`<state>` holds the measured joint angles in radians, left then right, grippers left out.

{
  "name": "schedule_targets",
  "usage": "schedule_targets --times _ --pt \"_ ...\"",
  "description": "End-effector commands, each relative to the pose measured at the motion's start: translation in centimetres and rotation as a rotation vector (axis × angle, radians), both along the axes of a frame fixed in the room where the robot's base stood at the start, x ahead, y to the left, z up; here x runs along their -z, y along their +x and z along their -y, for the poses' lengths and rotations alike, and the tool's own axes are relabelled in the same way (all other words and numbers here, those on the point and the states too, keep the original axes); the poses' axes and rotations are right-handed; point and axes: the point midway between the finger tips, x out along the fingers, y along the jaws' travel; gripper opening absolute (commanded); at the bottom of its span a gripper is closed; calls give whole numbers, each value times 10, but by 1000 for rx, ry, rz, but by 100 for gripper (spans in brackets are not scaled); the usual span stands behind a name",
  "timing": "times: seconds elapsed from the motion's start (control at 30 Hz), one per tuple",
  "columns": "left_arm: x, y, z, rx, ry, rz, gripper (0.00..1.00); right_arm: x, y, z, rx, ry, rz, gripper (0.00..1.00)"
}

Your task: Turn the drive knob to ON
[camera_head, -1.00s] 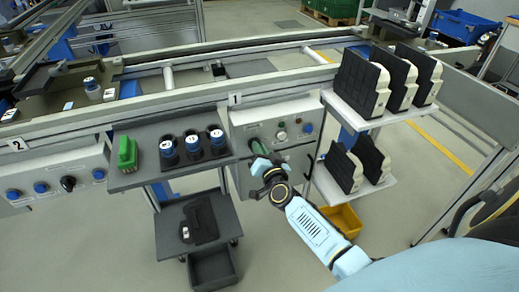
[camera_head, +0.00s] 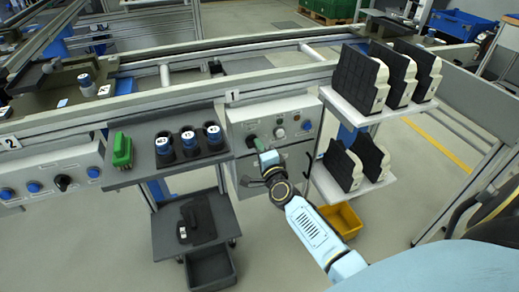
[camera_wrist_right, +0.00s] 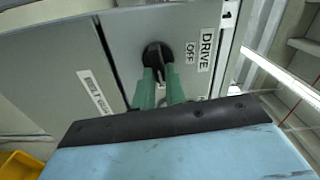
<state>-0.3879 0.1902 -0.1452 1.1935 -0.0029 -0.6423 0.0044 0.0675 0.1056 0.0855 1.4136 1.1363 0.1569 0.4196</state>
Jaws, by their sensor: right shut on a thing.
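The drive knob is a black round knob (camera_wrist_right: 157,56) on a grey panel, in the upper middle of the right wrist view. A "DRIVE" label (camera_wrist_right: 207,46) and an "OFF" label (camera_wrist_right: 191,53) are beside it. My right gripper (camera_wrist_right: 161,82) has green fingers on both sides of the knob and is shut on it. In the head view my right gripper (camera_head: 258,145) is at the left part of the control box (camera_head: 295,109) marked 1, where it largely hides the knob. The knob's exact setting is hard to read. My left gripper is not in view.
A white button (camera_head: 280,133) and a blue button (camera_head: 307,126) are right of the knob. A shelf (camera_head: 391,108) with black-and-cream parts stands to the right. A tray (camera_head: 213,109) with blue-topped cylinders and a green item is left. A yellow bin (camera_head: 343,221) is below.

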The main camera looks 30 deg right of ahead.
Motion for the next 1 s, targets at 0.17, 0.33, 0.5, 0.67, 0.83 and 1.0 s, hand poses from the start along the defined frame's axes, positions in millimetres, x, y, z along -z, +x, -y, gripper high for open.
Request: schedule_targets --times 0.17,0.33,0.5,0.67,0.83,1.0 --pt "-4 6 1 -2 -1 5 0 2 0 0 0 79 18 0" --pt "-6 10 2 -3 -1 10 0 2 0 0 0 118 27 0" --pt "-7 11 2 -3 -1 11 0 2 0 0 0 133 31 0" --pt "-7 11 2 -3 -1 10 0 2 0 0 0 135 32 0" --pt "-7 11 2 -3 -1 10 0 2 0 0 0 135 32 0" --pt "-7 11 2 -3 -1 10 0 2 0 0 0 134 31 34"
